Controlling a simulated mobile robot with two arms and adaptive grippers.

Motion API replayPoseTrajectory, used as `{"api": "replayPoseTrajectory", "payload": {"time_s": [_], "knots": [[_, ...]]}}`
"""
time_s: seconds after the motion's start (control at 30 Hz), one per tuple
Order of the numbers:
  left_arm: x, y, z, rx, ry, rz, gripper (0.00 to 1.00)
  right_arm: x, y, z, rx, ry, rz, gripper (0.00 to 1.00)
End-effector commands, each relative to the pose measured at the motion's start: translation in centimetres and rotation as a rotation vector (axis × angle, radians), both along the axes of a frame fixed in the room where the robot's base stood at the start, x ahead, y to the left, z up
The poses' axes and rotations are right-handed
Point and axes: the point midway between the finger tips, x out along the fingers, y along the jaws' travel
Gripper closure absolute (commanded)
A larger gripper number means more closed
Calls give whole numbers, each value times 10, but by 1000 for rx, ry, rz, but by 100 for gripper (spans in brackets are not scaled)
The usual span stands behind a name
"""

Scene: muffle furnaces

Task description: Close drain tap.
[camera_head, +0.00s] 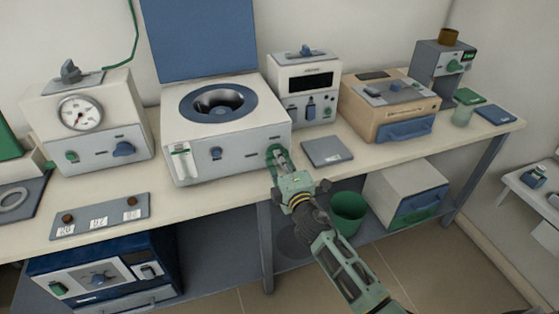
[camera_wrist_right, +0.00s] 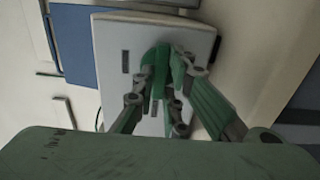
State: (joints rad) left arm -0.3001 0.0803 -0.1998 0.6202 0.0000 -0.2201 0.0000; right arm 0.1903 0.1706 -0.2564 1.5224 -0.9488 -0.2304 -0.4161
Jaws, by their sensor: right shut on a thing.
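The drain tap is a green handle (camera_wrist_right: 160,62) on the white side panel of the open-lidded machine (camera_head: 232,148). My right gripper (camera_head: 279,157) reaches up to the machine's right side, near its front corner. In the right wrist view my right gripper (camera_wrist_right: 160,82) has its fingers closed around the green handle. The fingers partly cover the handle, so its exact angle is hard to tell. In the head view the tap is mostly hidden by the fingers. My left gripper is not in view.
A dark grey pad (camera_head: 327,151) lies on the bench right of my gripper. A box with a black display (camera_head: 306,86) stands behind it. A green bin (camera_head: 348,211) sits below the bench edge near my right arm. A gauge device (camera_head: 88,125) stands at left.

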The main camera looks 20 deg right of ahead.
Motion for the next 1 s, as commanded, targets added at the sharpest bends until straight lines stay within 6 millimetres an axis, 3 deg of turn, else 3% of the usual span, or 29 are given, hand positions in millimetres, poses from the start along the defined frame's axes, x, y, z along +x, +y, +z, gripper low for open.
{"api": "replayPoseTrajectory", "payload": {"time_s": [0.5,0.53,0.73,1.0], "knots": [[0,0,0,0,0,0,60,0,1,-1,-23,1,2,100],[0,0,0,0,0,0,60,0,1,-1,-23,1,2,88],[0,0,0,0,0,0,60,0,0,-1,-21,0,1,70],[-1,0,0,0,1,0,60,0,0,0,-20,0,0,70]]}}
